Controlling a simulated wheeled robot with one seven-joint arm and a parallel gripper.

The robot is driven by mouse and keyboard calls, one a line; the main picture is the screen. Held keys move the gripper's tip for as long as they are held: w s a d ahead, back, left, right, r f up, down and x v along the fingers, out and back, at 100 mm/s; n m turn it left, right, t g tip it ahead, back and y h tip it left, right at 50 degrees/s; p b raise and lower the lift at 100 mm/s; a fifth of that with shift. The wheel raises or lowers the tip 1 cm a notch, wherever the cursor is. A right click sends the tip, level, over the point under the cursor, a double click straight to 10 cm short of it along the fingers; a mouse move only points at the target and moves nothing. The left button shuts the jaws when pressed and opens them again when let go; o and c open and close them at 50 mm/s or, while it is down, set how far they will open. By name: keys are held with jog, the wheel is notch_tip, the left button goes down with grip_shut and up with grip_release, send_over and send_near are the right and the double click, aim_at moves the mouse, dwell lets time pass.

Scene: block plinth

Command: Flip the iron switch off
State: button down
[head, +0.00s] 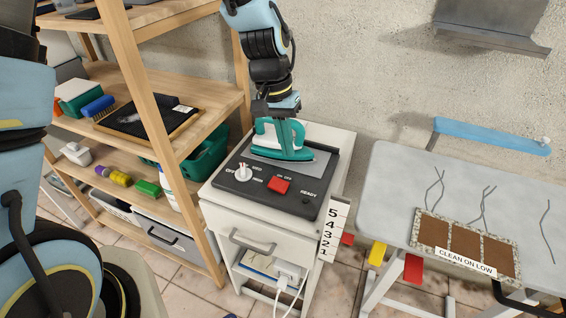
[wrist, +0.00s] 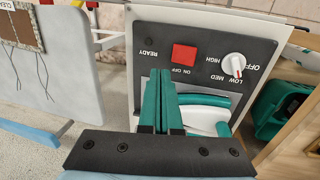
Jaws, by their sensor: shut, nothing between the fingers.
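The red switch (head: 280,185) is a square rocker on the black control panel (head: 312,198) of the white cabinet, with ON and OFF printed beside it. It also shows in the wrist view (wrist: 184,54); I cannot tell which way it is tipped. The teal and white iron (head: 265,137) rests on the grey plate behind the panel and shows beside my fingers in the wrist view (wrist: 208,113). My gripper (head: 296,155) has teal fingers, pressed together and empty. In the wrist view the fingertips (wrist: 162,73) appear just short of the switch, above the plate.
A white dial (head: 243,172) sits left of the switch. A wooden shelf (head: 190,95) with brushes and boxes stands at the left. A grey ironing board (head: 390,200) with a blue rail is at the right. A numbered tag (head: 333,228) hangs off the cabinet's right side.

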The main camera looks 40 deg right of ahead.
jog(key=shift+s+d+r, duration=0.1)
jog(key=shift+s+r, duration=0.05)
jog(key=shift+r, duration=0.65)
jog(key=shift+s+d+r, duration=0.1)
jog(key=shift+s+r, duration=0.05)
jog(key=shift+r, duration=0.6)
